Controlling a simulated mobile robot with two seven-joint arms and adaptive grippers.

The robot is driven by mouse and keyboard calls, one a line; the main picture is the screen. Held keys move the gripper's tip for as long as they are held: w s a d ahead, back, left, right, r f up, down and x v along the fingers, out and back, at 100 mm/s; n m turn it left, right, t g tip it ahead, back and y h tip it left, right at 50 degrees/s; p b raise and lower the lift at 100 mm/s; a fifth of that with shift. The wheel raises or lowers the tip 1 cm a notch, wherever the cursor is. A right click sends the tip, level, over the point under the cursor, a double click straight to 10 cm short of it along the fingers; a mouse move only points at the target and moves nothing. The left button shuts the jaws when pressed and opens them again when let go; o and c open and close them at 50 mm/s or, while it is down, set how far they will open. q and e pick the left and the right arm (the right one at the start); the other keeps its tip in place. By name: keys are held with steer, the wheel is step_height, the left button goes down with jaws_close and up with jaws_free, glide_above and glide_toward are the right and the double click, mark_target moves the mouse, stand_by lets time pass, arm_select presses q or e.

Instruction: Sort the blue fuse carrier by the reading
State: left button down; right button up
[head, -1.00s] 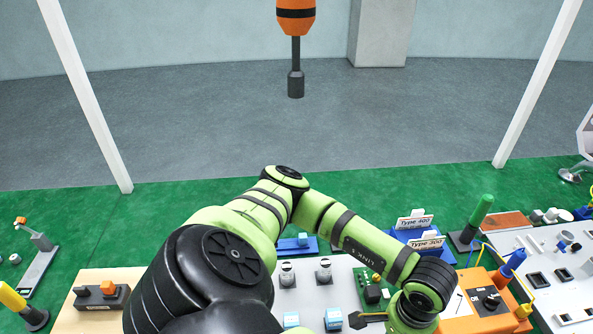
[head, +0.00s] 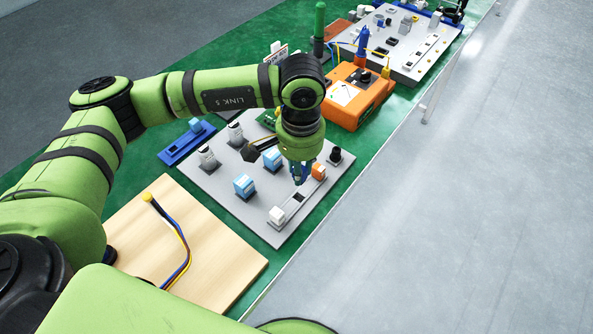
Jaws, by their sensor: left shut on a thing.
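My left gripper (head: 299,182) points down over the front part of the grey panel (head: 215,188). It is shut on a small blue piece (head: 298,171), which looks like the blue fuse carrier; the fingers and wrist hide much of it. The piece is over or at the pale rail (head: 292,207); I cannot tell whether it touches. An orange meter (head: 360,97) with a pale display (head: 343,94) stands behind the panel; its reading is too small to read. A white label card (head: 276,52) shows partly behind my left arm, its text unreadable. My right gripper is out of view.
The panel also bears blue-and-white blocks (head: 244,186), grey cylinders (head: 207,157), an orange block (head: 318,171) and a black knob (head: 335,155). A blue tray (head: 186,143) lies left of it. A wooden board (head: 215,270) with a cable (head: 180,240) lies in front.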

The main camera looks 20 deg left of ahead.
arm_select(q)
steer(key=shift+f, duration=0.3)
steer(key=shift+f+b, duration=0.65)
steer(key=shift+f, duration=1.85)
steer(key=shift+r, duration=0.1)
steer(key=shift+f+b, duration=0.3)
steer(key=shift+b, duration=0.35)
steer(key=shift+b, duration=0.65)
steer(key=shift+b, duration=0.3)
steer(key=shift+f+b, duration=0.7)
steer(key=shift+b, duration=0.15)
